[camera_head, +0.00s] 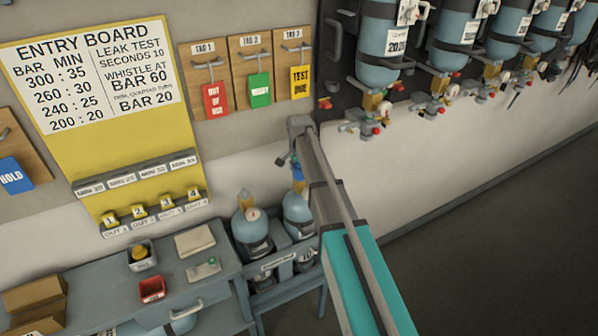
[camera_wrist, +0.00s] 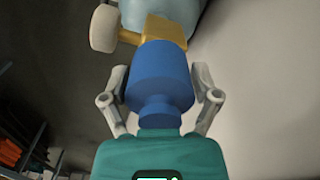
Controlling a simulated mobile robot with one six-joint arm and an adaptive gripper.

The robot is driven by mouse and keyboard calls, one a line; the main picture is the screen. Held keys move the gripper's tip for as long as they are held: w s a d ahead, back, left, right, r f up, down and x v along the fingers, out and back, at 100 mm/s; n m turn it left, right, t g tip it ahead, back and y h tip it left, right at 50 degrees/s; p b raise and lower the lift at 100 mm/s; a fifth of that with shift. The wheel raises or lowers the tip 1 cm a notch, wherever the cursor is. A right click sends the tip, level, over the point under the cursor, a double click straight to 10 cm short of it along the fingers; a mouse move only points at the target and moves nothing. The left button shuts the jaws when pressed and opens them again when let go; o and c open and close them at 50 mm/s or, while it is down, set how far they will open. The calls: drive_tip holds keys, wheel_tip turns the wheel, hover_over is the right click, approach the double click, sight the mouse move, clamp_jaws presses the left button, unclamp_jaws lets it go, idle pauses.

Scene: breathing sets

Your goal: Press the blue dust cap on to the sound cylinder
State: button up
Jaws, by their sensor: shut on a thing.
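The blue dust cap (camera_wrist: 160,80) is between the two grey fingers of my gripper (camera_wrist: 160,92) in the wrist view. The gripper is shut on it. The cap's far end overlaps the brass valve (camera_wrist: 168,30) of a light blue cylinder (camera_wrist: 190,8); I cannot tell whether they touch. A pale round knob (camera_wrist: 104,28) sits at the valve's left. In the head view the cap is a small blue patch (camera_head: 298,172) just above the right cylinder (camera_head: 299,207) in the low rack. My arm hides part of this area.
A second blue cylinder (camera_head: 250,228) with a gauge stands to the left in the grey rack (camera_head: 277,262). A grey bench (camera_head: 215,268) holds a red tray (camera_head: 152,289) and a small box (camera_head: 142,256). Breathing sets (camera_head: 380,45) hang on the wall above right. The floor at right is clear.

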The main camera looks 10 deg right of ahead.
drive_tip(key=shift+f, duration=0.15)
idle(0.6)
drive_tip(key=o, duration=0.6)
drive_tip(key=shift+o, duration=0.2)
wheel_tip(320, 180, up, 9)
drive_tip(key=p, duration=0.9)
drive_tip(key=shift+d, duration=0.1)
drive_tip(key=shift+s, duration=0.1)
idle(0.4)
drive_tip(key=shift+s+f, duration=0.15)
drive_tip(key=shift+s, duration=0.15)
drive_tip(key=s+f+n+b, duration=0.3)
drive_tip(key=s, duration=0.6)
drive_tip(key=s+d+f+n+b, duration=0.1)
drive_tip(key=s+f+n+b, duration=0.2)
drive_tip(key=s, duration=0.6)
drive_tip(key=s+d+f+n+b, duration=0.1)
drive_tip(key=s+f+n+b, duration=0.2)
drive_tip(key=s, duration=0.7)
drive_tip(key=shift+d+f+n+b, duration=0.15)
drive_tip(key=shift+f+n+b, duration=0.05)
drive_tip(key=shift+n+b, duration=0.3)
